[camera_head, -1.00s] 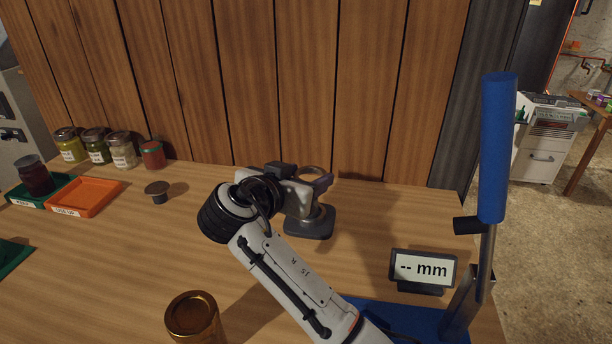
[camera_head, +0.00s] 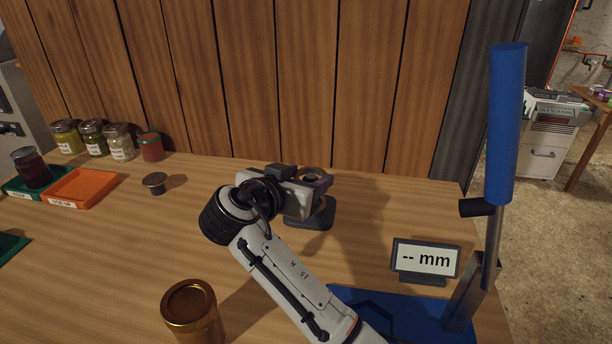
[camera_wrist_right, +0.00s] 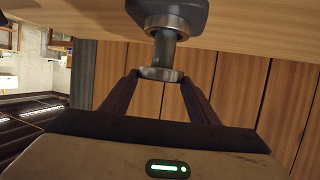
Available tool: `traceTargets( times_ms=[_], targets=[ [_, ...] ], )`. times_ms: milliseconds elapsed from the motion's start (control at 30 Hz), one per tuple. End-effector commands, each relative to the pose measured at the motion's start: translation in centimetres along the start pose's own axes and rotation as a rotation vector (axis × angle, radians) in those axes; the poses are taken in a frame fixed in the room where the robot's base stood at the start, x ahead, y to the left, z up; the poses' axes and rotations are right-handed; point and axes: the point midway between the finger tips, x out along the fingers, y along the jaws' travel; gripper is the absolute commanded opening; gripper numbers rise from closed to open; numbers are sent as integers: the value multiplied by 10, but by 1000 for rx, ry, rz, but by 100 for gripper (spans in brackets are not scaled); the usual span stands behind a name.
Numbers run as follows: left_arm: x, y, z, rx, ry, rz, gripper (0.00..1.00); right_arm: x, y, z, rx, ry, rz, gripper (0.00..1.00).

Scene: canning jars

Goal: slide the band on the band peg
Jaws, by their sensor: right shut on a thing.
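The band peg stands upright on a dark rounded base (camera_head: 308,222) on the bench; the base also shows at the top of the right wrist view (camera_wrist_right: 185,12). My right gripper (camera_head: 318,184) is over the base, shut on the metal band (camera_wrist_right: 160,74). In the right wrist view the band is between the fingertips at the free end of the grey peg (camera_wrist_right: 166,48), in line with it. I cannot tell how far the band is around the peg. A second metal ring (camera_wrist_right: 167,21) sits near the base. My left gripper is not in view.
A gold jar (camera_head: 192,310) stands at the front. A small round lid (camera_head: 155,182), an orange tray (camera_head: 82,188) and several jars are at the left. A display (camera_head: 424,262) and a blue-handled lever press (camera_head: 505,130) stand at the right. A wooden wall closes the back.

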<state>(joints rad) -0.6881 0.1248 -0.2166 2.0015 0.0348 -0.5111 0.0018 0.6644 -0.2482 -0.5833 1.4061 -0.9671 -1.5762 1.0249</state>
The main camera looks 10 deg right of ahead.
Motion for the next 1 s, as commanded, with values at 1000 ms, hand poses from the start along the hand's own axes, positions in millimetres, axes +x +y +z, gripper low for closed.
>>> traceTargets(
  times_ms=[1000],
  targets=[
    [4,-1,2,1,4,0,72,3,0,8,0,-1,-1,34]
  ],
)
